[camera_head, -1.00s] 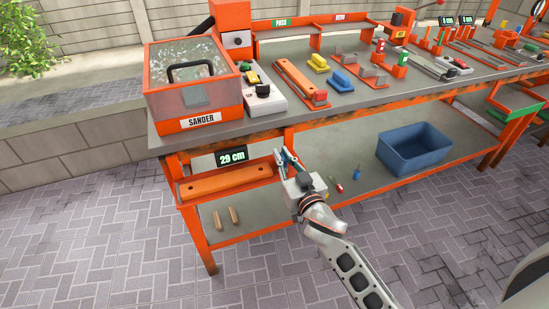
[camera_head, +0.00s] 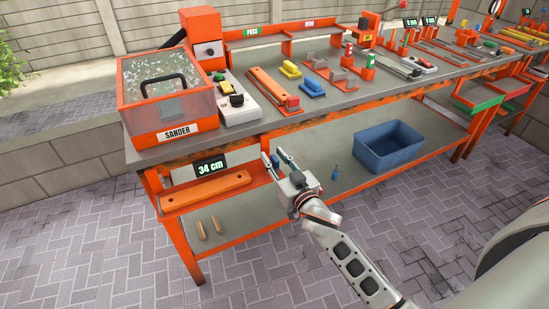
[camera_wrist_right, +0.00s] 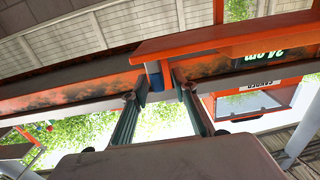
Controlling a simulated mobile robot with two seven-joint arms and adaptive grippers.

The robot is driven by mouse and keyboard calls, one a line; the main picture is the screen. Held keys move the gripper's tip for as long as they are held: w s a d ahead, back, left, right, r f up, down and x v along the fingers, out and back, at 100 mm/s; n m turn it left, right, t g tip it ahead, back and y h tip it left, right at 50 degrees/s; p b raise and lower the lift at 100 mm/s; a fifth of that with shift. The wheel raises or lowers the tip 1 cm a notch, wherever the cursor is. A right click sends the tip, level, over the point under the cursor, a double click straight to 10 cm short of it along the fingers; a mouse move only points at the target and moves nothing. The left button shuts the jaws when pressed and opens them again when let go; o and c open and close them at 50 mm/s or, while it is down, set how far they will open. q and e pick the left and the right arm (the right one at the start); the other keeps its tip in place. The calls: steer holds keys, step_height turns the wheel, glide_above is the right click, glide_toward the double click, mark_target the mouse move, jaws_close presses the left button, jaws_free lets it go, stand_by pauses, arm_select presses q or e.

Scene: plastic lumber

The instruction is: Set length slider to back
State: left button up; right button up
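The length display (camera_head: 211,167) reads 34 cm and stands above an orange bar (camera_head: 205,192) on the bench's lower left front. In the right wrist view the display (camera_wrist_right: 262,56) appears upside down. My right gripper (camera_head: 276,157) is at the bench front, just right of the bar's end. In the right wrist view its two fingers (camera_wrist_right: 160,85) are apart, with a small blue piece (camera_wrist_right: 154,80) beyond and between their tips. It may be the slider's handle; I cannot tell whether the fingers touch it. My left gripper is not in view.
A sander box (camera_head: 170,105) stands on the bench top (camera_head: 240,128) at left, beside a control box (camera_head: 238,100). The paved floor in front is open.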

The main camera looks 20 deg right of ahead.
steer(key=s, duration=1.2)
steer(key=shift+d, duration=0.2)
arm_select(q)
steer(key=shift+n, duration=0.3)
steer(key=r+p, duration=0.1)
steer(key=p, duration=0.1)
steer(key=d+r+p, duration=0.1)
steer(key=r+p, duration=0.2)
steer(key=p, duration=0.2)
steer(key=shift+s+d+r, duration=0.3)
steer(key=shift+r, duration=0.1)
arm_select(e)
steer(key=s+a+f+n+g+y, duration=0.1)
steer(key=s+a+f+n+g, duration=0.1)
steer(key=s+f, duration=0.5)
steer(key=s+a+f+n+g+y, duration=0.1)
steer(key=s+a+f+g, duration=0.4)
steer(key=s, duration=0.9)
step_height(320, 180, down, 3)
steer(key=shift+s+a+f+n, duration=0.1)
steer(key=shift+s+a+n, duration=0.1)
steer(key=shift+s+n, duration=0.25)
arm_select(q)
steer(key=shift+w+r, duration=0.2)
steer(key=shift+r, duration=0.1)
arm_select(e)
steer(key=shift+w, duration=0.1)
